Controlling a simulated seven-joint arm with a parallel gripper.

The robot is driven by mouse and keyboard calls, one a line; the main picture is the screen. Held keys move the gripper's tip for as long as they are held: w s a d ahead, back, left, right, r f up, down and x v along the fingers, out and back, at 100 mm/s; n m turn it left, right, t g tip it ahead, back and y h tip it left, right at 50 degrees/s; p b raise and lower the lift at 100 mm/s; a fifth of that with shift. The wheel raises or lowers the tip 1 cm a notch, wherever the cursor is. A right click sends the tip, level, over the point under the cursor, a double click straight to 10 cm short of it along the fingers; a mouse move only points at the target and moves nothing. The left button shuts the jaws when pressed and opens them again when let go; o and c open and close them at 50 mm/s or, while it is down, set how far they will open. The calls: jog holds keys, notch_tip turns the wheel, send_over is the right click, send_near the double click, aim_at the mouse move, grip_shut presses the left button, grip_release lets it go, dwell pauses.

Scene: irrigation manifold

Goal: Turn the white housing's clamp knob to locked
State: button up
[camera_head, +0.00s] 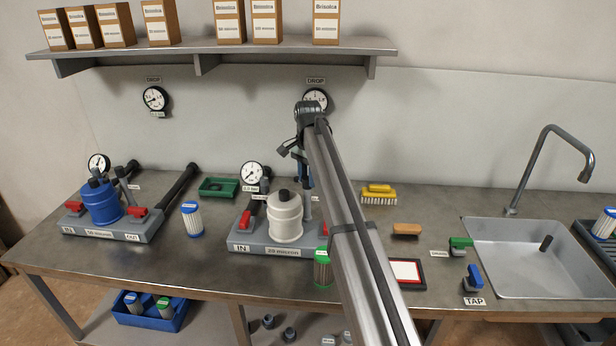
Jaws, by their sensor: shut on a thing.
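The white housing (285,219) stands upright on a grey base (268,249) marked IN and 20 micron, with a black cap on top. A grey clamp post (308,207) rises just right of it. The clamp knob at the post's top is hidden behind my gripper and arm. My gripper (303,172) reaches down from the wrist over this post, and only part of it shows left of the arm. It is shut on the clamp knob, though the fingertips are mostly covered. The knob's locked or unlocked position cannot be seen.
A red-handled valve (246,220) and a gauge (251,173) are left of the white housing. A blue housing (101,204) stands further left. A green-capped filter (322,268) stands close in front. A shelf (220,52) with boxes hangs above. The sink (540,270) is right.

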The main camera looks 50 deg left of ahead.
jog(key=shift+n, duration=0.4)
jog(key=n, duration=0.3)
jog(key=shift+n, duration=0.3)
jog(key=n, duration=0.4)
jog(key=shift+a+n, duration=0.15)
jog(key=shift+n, duration=0.15)
jog(key=n, duration=0.4)
jog(key=shift+s+n, duration=0.15)
jog(key=shift+n, duration=2.25)
jog(key=o, duration=1.1)
jog(key=shift+c, duration=0.2)
